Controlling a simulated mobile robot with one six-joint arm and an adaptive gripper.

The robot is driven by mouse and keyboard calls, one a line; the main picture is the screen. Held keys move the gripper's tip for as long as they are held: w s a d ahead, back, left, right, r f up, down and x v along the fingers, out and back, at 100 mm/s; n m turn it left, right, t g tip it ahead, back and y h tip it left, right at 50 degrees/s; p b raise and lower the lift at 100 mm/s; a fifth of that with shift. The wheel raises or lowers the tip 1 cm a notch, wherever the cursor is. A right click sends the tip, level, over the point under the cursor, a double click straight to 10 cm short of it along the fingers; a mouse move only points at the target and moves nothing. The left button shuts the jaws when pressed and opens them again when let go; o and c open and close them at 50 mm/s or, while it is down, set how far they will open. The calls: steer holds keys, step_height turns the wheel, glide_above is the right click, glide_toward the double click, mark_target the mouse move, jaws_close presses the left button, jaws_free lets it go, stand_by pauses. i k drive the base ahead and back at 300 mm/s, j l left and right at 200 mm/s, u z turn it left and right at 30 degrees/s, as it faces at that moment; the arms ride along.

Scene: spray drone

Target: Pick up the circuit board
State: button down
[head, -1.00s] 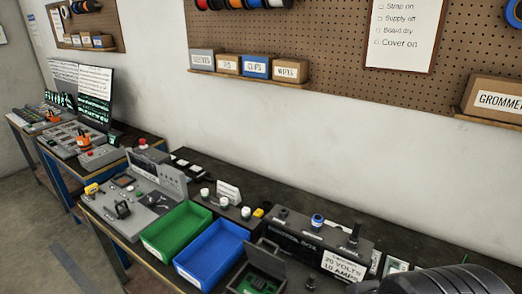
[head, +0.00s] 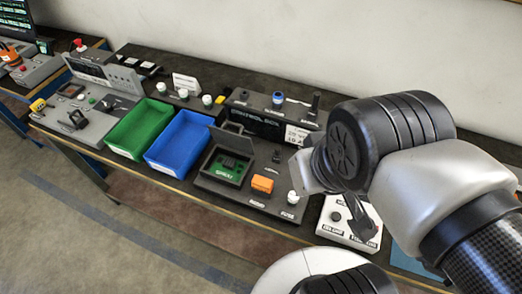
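The circuit board (head: 224,173) is green with dark parts on it. It lies inside a small dark grey case (head: 208,181) with its lid raised, on the bench in the middle of the head view. My arm comes in from the right. A dark part of my gripper (head: 362,218) shows below the wrist, over the white box, to the right of the circuit board and well apart from it. The rest of the gripper is hidden behind my arm, so its opening does not show.
A blue bin (head: 160,168) and a green bin (head: 121,152) stand left of the case. An orange block (head: 262,184) and a white knob (head: 292,198) are to its right. A black control box (head: 262,125) stands behind. A white labelled box (head: 335,228) is under my arm.

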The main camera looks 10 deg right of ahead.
mark_target(228, 168)
steer(key=i+j+z, duration=0.1)
steer(key=j+z, duration=0.2)
steer(key=j, duration=0.4)
steer(key=j+z, duration=0.3)
steer(key=j, duration=0.35)
